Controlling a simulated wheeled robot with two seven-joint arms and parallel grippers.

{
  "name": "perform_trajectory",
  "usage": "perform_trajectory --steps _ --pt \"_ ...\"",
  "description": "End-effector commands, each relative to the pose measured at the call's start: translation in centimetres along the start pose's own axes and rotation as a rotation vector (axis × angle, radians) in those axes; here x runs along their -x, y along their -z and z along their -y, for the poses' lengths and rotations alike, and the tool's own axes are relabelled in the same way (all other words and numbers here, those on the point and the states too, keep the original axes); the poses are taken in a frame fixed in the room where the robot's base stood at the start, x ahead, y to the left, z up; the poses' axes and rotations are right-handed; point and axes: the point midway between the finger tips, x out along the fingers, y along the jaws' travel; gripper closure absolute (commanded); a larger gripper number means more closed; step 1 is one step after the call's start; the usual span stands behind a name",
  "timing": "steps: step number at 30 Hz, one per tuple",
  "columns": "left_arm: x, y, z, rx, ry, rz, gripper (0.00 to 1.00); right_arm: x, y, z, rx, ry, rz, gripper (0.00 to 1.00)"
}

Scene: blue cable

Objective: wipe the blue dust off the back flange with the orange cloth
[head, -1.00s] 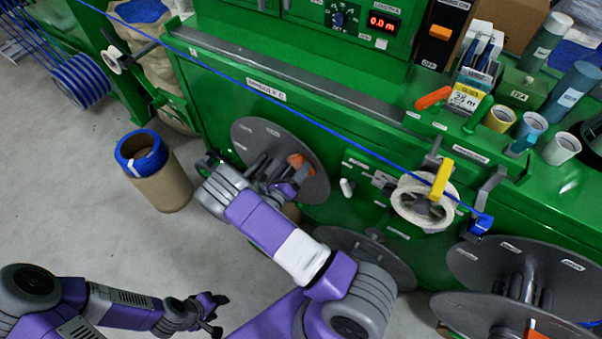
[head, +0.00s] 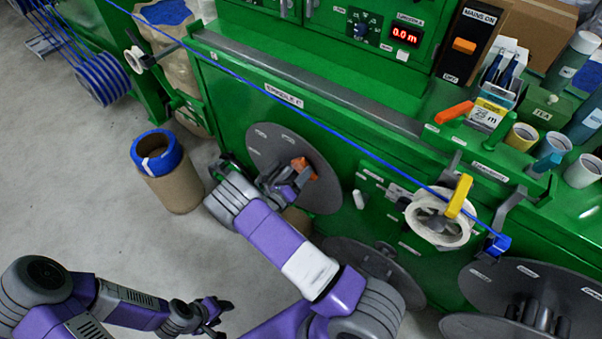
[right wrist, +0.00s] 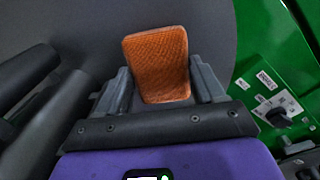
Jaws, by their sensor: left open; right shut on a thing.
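The orange cloth (right wrist: 156,62) is a folded textured pad between the fingers of my right gripper (right wrist: 163,92), which is shut on it. In the head view the cloth (head: 304,168) shows at the tip of my right gripper (head: 290,180), in front of the dark round back flange (head: 318,196) of the spindle. In the right wrist view the grey flange (right wrist: 205,22) fills the background behind the cloth. I cannot tell whether the cloth touches it. No blue dust is visible on the part in view. My left gripper (head: 218,312) is open and empty, low over the floor.
Dark spindle rods (right wrist: 40,100) stand left of my right gripper. A green machine (head: 330,110) carries a blue cable (head: 300,103) across its front and a white pulley (head: 440,222). A cardboard drum (head: 170,180) stands on the floor. More grey flanges (head: 370,268) are at lower right.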

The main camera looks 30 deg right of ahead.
Motion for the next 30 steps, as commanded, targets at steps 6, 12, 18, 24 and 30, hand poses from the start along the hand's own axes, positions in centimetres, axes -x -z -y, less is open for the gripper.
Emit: perform_trajectory --steps 6,12,18,24,30 --pt "0.4 0.0 -0.2 0.0 0.0 0.0 0.49 2.4 0.0 0.0 0.0 -0.003 0.0 0.56" --pt "0.6 0.0 -0.2 0.0 0.0 0.0 0.49 4.4 0.0 0.0 0.001 -0.003 0.0 0.56" --pt "0.7 0.0 -0.2 0.0 0.0 0.0 0.49 5.2 0.1 0.0 0.002 -0.001 -0.002 0.56" --pt "0.7 0.0 -0.2 0.0 0.0 0.0 0.49 5.2 0.1 0.0 0.001 -0.001 -0.002 0.56" --pt "0.7 0.0 -0.3 0.0 0.0 0.0 0.49 5.8 0.1 -0.1 0.001 -0.003 -0.001 0.56"
